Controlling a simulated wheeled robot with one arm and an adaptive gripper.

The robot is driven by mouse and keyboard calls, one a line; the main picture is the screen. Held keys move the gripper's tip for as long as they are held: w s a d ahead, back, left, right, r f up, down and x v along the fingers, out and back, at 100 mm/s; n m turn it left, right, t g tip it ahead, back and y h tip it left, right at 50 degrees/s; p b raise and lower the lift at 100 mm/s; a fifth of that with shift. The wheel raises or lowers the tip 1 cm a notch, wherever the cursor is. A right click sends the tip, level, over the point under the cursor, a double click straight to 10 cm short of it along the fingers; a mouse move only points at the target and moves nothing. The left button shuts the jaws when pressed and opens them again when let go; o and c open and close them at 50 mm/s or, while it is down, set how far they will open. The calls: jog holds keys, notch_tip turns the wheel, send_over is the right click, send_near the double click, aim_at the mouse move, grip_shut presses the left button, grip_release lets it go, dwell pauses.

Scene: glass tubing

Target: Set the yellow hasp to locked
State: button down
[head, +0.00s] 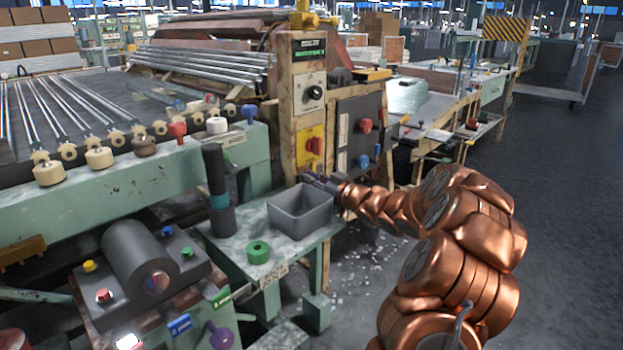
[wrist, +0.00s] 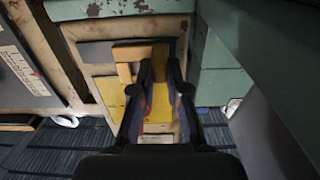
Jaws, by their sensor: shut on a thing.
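The yellow hasp (wrist: 126,54) shows in the wrist view as a yellow-orange angled bar in front of a grey plate and a yellow plate (wrist: 112,92) on a worn cream panel. My gripper (wrist: 161,58) is shut on the hasp's right end, its two dark fingers reaching up the picture. The fingers hide part of the hasp and the plate behind. In the head view my gripper (head: 312,178) is low by the wooden post, just behind the grey bin. I cannot make out the hasp there, nor tell its setting.
The grey open bin (head: 300,212) stands on the green table (head: 232,247) close to my gripper, with a green ring (head: 258,251) nearby. A yellow plate with a red knob (head: 315,145) is above on the post. Open floor (head: 560,200) lies to the right.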

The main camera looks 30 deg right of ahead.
jog(key=shift+w+d+r+p, duration=0.15)
jog(key=shift+d+r+p, duration=0.1)
jog(key=shift+d+p, duration=0.45)
jog(key=shift+w+d+f+p, duration=0.1)
jog(key=shift+d+p, duration=0.5)
jog(key=shift+p, duration=0.15)
jog(key=c, duration=1.2)
grip_release()
jog(key=shift+d+f, duration=0.1)
jog(key=shift+o, duration=0.2)
jog(key=v, duration=1.2)
jog(key=shift+w, duration=0.1)
